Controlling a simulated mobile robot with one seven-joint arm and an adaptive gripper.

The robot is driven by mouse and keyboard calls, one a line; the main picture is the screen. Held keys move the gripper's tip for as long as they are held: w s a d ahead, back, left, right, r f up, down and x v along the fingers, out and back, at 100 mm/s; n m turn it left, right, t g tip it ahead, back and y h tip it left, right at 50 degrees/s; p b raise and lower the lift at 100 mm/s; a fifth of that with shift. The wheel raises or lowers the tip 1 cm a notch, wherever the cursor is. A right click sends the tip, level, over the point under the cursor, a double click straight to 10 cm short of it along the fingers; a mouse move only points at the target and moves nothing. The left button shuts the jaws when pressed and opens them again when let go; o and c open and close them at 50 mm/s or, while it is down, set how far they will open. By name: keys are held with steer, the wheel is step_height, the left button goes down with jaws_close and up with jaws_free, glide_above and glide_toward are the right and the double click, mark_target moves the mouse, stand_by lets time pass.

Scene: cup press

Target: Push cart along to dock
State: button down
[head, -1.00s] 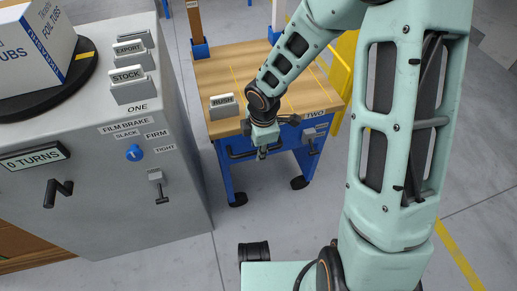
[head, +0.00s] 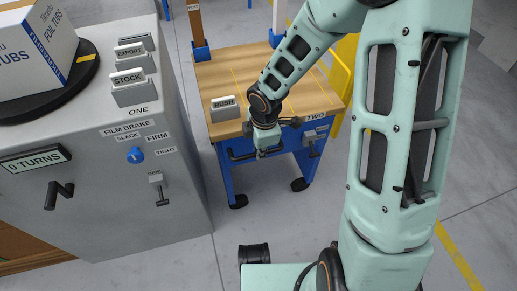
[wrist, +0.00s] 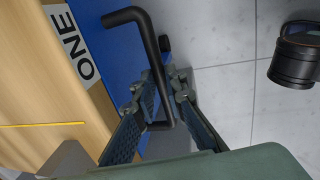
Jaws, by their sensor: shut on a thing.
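The cart has a blue frame, a wooden top (head: 222,75) and dark casters. It stands in the middle of the head view, its near edge labelled TWO at the right. A black bar handle (head: 243,156) runs along its near side. My gripper (head: 268,152) is at this handle, below the top's near edge. In the wrist view my gripper (wrist: 165,108) has its two fingers on either side of the black handle (wrist: 155,65), shut on it near one bend. The label ONE shows on the cart's edge there. No dock can be made out.
A grey machine (head: 110,190) with a crank and levers stands close at the left. A RUSH card holder (head: 224,109) sits on the cart. A yellow frame (head: 343,70) is at the cart's right. A black cylinder (head: 254,253) is near my base. Grey floor lies open at the right.

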steer(key=w+d+p, duration=0.3)
steer(key=d+p, duration=0.5)
steer(key=d, duration=0.4)
steer(key=w+d+p, duration=0.4)
steer(key=d+p, duration=0.4)
steer(key=d, duration=0.5)
steer(key=shift+d, duration=0.15)
steer(key=shift+w+d, duration=0.1)
steer(key=shift+d, duration=0.05)
steer(key=c, duration=2.2)
jaws_free()
steer(key=shift+o, duration=1.2)
steer(key=shift+r, duration=0.15)
step_height(320, 180, up, 12)
steer(key=s, duration=0.2)
steer(key=shift+d+f, duration=0.2)
steer(key=shift+f, duration=0.05)
